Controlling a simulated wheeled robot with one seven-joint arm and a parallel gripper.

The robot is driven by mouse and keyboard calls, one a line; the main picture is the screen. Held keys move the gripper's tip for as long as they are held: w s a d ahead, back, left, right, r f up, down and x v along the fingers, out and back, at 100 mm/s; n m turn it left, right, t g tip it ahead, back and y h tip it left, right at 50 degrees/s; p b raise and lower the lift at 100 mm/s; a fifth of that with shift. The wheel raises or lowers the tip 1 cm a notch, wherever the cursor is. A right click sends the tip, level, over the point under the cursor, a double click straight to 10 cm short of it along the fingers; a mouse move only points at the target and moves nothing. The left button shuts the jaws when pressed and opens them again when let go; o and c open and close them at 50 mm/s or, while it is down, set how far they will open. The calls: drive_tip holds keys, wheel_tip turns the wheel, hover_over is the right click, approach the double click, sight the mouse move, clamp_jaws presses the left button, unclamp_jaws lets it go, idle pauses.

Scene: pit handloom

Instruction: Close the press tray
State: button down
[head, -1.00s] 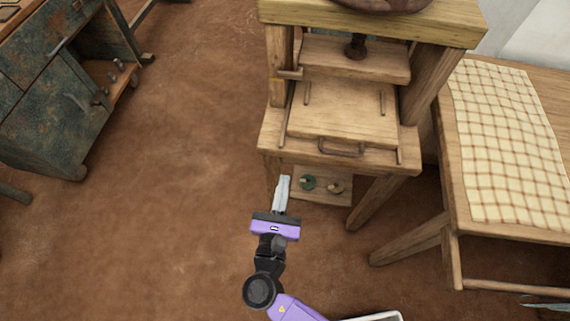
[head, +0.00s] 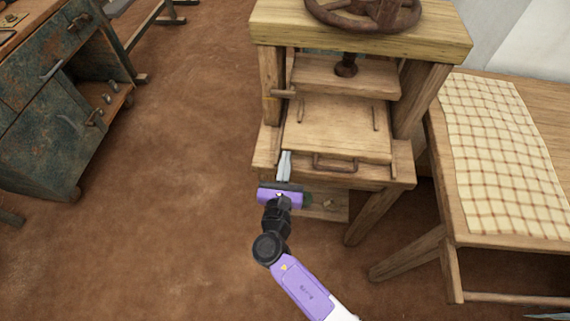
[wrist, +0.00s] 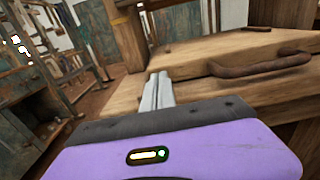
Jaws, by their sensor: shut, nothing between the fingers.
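The press tray (head: 338,128) is a flat wooden board on the press bed, below the wooden pressing plate. Its dark iron handle (head: 335,163) is on its front edge, which lies near the front of the bed. My gripper (head: 285,156) is shut and empty, at the front of the press to the left of the handle. In the wrist view the shut fingers (wrist: 159,84) point toward the press, with the tray (wrist: 225,57) and its handle (wrist: 262,66) to their right. Whether the fingertips touch the wood I cannot tell.
The press frame (head: 360,32) carries a rusty handwheel (head: 362,12) on top. A table with a checked cloth (head: 505,150) stands close on the right. A worn green cabinet (head: 60,110) stands at the left. The earthen floor between cabinet and press is clear.

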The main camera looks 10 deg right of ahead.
sight(289, 147)
drive_tip(key=b+x, duration=0.1)
drive_tip(key=x, duration=0.3)
drive_tip(key=shift+f+b, duration=0.1)
drive_tip(key=shift+b, duration=0.2)
drive_tip(key=shift+w+d+r, duration=0.15)
drive_tip(key=shift+w+r, duration=0.1)
